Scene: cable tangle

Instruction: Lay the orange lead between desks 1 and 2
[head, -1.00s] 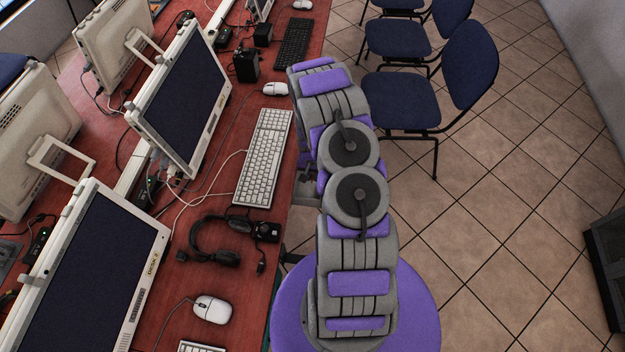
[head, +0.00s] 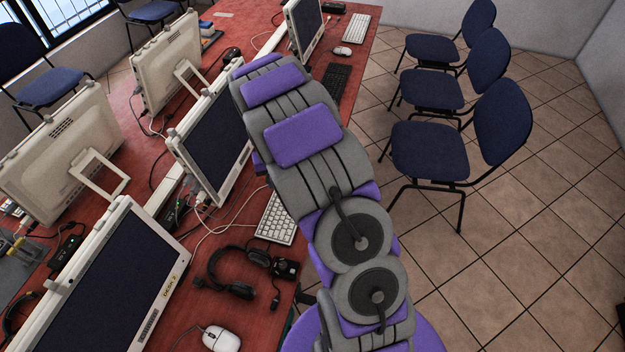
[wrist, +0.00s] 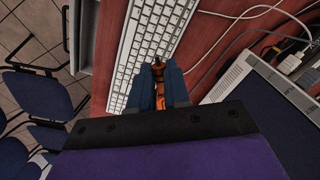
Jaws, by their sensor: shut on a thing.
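In the wrist view my gripper (wrist: 160,88) has its two blue-grey fingers closed around a piece of the orange lead (wrist: 158,72), over the white keyboard (wrist: 140,50). In the head view my arm hides the gripper and the held lead. The desks show as a long red top (head: 190,258) with monitors in two rows.
A black headset (head: 232,285) and a white mouse (head: 220,338) lie near the front edge. White cables (wrist: 232,40) cross the desk beside the keyboard. Blue chairs (head: 430,152) stand on the tiled floor (head: 530,230) to the right, with open floor in front of them.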

